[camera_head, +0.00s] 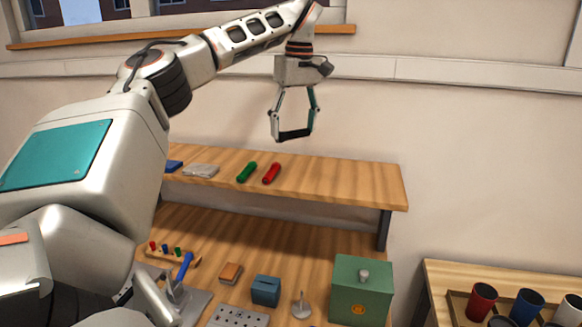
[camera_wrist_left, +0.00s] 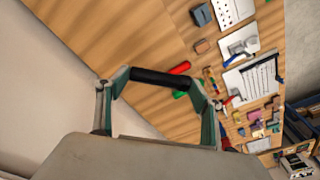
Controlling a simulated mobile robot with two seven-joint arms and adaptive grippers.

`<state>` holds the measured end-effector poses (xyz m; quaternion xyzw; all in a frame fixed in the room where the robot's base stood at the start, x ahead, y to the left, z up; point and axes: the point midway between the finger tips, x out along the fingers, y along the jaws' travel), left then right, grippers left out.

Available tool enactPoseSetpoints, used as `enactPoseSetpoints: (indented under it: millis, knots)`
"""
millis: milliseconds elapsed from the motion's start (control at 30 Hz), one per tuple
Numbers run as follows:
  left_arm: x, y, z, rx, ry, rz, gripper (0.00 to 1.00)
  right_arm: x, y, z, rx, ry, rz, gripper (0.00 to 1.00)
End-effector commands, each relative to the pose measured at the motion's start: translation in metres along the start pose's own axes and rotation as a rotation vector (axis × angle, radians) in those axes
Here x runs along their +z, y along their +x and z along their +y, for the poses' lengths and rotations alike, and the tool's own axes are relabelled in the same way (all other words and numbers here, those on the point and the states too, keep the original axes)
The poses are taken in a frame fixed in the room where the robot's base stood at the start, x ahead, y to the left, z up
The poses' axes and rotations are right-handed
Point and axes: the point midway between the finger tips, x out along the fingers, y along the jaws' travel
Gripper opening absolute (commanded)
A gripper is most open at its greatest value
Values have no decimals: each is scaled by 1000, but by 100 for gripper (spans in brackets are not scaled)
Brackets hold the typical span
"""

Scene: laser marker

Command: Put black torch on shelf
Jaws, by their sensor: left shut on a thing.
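My left gripper (camera_head: 294,129) is shut on the black torch (camera_head: 295,134) and holds it sideways in the air above the wooden shelf (camera_head: 345,182). In the left wrist view the black torch (camera_wrist_left: 160,77) spans between the two fingertips, with the shelf (camera_wrist_left: 105,40) behind it. A green torch (camera_head: 247,172) and a red torch (camera_head: 271,173) lie side by side on the shelf, left of the held torch in the head view. The shelf's right part is bare. My right gripper is in neither view.
A blue item and a grey item (camera_head: 201,170) lie at the shelf's left. Below are a green box (camera_head: 361,291), a small blue box (camera_head: 265,290) and other tools on the workbench. A tray of cups (camera_head: 482,301) stands at the right. The wall is close behind the shelf.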

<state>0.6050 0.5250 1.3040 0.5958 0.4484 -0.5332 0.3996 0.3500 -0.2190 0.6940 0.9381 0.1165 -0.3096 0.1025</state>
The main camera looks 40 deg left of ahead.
Motion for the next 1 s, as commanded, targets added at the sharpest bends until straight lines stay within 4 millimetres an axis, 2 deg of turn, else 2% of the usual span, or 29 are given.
enactPoseSetpoints:
  millis: [33,100,300,467,733,1000]
  knots:
    - [2,15,-1,-4,3,-3,44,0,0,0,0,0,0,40]
    - [4,32,-1,-4,2,-3,44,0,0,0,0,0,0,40]
    - [8,67,0,-2,1,-1,44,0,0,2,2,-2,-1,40]
    - [9,78,0,0,0,-1,44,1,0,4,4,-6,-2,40]
    - [12,111,0,-2,0,-1,44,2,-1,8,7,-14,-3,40]
    - [13,114,0,1,-1,1,44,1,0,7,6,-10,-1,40]
